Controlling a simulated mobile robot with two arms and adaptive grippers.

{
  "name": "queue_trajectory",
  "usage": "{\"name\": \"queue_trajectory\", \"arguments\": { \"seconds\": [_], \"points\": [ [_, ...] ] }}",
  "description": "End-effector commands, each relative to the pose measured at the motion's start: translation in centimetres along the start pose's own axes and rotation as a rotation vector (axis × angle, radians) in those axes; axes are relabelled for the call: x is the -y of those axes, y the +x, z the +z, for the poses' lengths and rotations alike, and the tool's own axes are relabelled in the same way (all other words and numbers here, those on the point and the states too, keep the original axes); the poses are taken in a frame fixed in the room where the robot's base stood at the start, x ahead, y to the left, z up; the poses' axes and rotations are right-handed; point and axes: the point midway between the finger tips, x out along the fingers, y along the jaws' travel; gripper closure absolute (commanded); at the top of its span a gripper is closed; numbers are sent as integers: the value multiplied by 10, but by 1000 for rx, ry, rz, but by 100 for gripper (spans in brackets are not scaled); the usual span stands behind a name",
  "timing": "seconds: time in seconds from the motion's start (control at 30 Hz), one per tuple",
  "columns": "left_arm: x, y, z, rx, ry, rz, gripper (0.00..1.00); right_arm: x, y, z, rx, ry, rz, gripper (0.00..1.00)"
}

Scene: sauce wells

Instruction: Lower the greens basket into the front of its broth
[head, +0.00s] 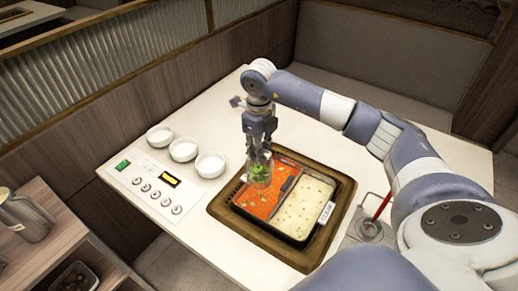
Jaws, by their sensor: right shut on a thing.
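My right gripper (259,144) comes in from the right and points down over the pot. It is shut on the upper part of the greens basket (260,174), a small clear or mesh basket with green leaves in it. The basket hangs about upright at the back part of the red broth (252,203), the left half of the divided pot. I cannot tell whether its bottom touches the broth. The pale broth (302,207) with green bits fills the right half. My left gripper is out of view.
The pot sits in a brown frame (222,209) on the white table. Three white bowls (183,150) and a control panel (155,189) lie to the left. A small label (327,212) is on the pot's right rim. A red-handled utensil (383,206) stands right of the pot.

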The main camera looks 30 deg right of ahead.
Motion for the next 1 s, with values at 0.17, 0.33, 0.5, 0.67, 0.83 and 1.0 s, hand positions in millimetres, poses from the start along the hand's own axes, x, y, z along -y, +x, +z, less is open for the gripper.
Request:
{"name": "queue_trajectory", "arguments": {
  "seconds": [0.17,0.33,0.5,0.67,0.83,1.0],
  "points": [
    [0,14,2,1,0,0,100,0,17,0,1,0,0,100],
    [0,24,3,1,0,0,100,0,31,0,1,1,0,100],
    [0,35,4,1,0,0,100,0,45,0,0,1,0,100],
    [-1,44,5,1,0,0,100,0,58,0,0,1,0,100],
    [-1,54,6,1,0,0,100,0,71,0,0,1,0,100],
    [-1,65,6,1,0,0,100,0,85,0,0,1,0,100]
  ]
}}
